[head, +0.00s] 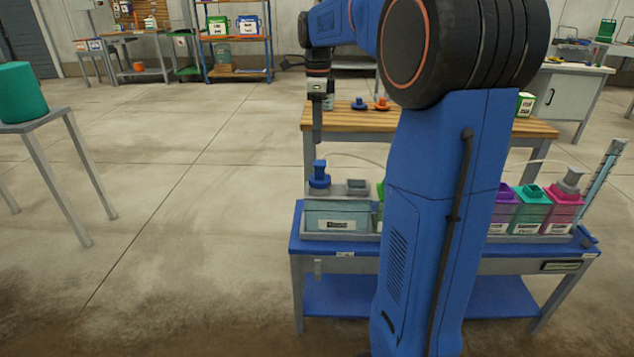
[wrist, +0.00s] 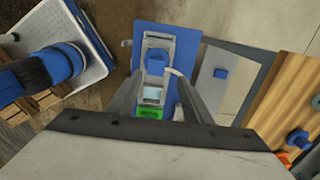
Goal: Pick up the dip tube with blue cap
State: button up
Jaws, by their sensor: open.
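The dip tube's blue cap (head: 319,175) stands upright on the left end of a grey-teal tank (head: 337,216) at the left of the skid table. Its tube is hidden inside the tank. My gripper (head: 317,138) points straight down above the blue cap, with a gap between them. In the wrist view, my gripper (wrist: 157,82) has its two fingers spread apart with nothing held. A blue cap-like thing (wrist: 155,63) shows between the fingers, over the tank area, and appears to be the same cap.
Purple, teal and pink tanks (head: 532,212) stand at the right of the blue table (head: 330,246). A wooden bench (head: 350,118) behind bears loose blue (head: 359,104) and orange (head: 381,104) parts. My arm hides the middle.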

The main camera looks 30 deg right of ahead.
aim_at(320, 162)
notch_tip(320, 162, down, 7)
jog(key=shift+s+r, duration=0.1)
jog(key=shift+r, duration=0.05)
jog(key=shift+s+d+f, duration=0.1)
jog(key=shift+s+f, duration=0.15)
jog(key=shift+f, duration=1.05)
jog(key=shift+s+f, duration=0.2)
jog(key=shift+f, duration=1.1)
grip_shut()
jog(key=shift+r, duration=0.1)
